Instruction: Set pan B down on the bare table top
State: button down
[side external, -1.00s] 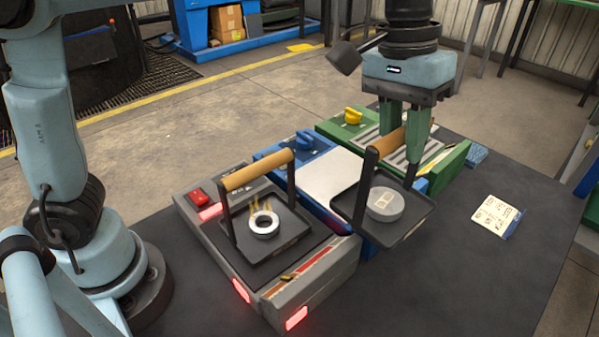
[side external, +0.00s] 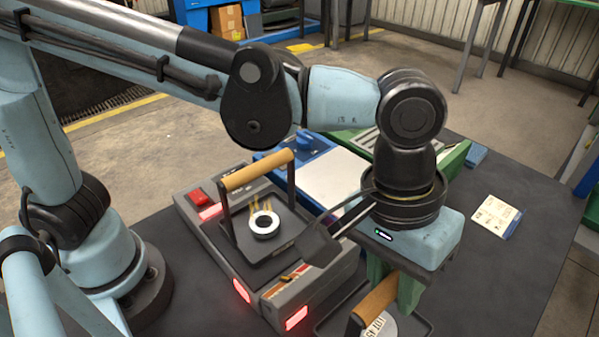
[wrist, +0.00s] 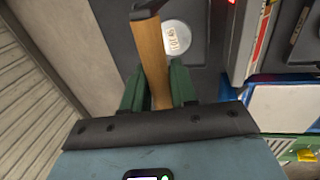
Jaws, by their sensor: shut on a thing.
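A dark square pan (side external: 425,325) with a tan handle (side external: 375,303) and a pale, marked disc (side external: 385,325) in it is at the bottom edge of the side view, partly cut off. No identifying letter on this pan is readable. My gripper (side external: 393,285) is shut on the tan handle, which also shows in the wrist view (wrist: 151,55). The pan is low over the dark table top (side external: 480,270); I cannot tell whether it touches. A second pan (side external: 247,240) with a tan handle and a pale ring (side external: 264,224) stands on the grey heater (side external: 205,222).
The grey heater has glowing red lights. The blue unit (side external: 275,162) with a pale plate (side external: 335,180) and the green unit (side external: 455,160) stand behind it. A card (side external: 495,216) lies on the table at right. The table between card and front edge is clear.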

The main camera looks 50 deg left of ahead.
jog(key=shift+f, duration=2.4)
jog(key=c, duration=0.9)
grip_release()
jog(key=r, duration=0.4)
jog(key=a+r, duration=0.1)
jog(key=r, duration=0.3)
jog(key=a+r, duration=0.1)
jog(key=r, duration=0.3)
jog(key=shift+a, duration=0.15)
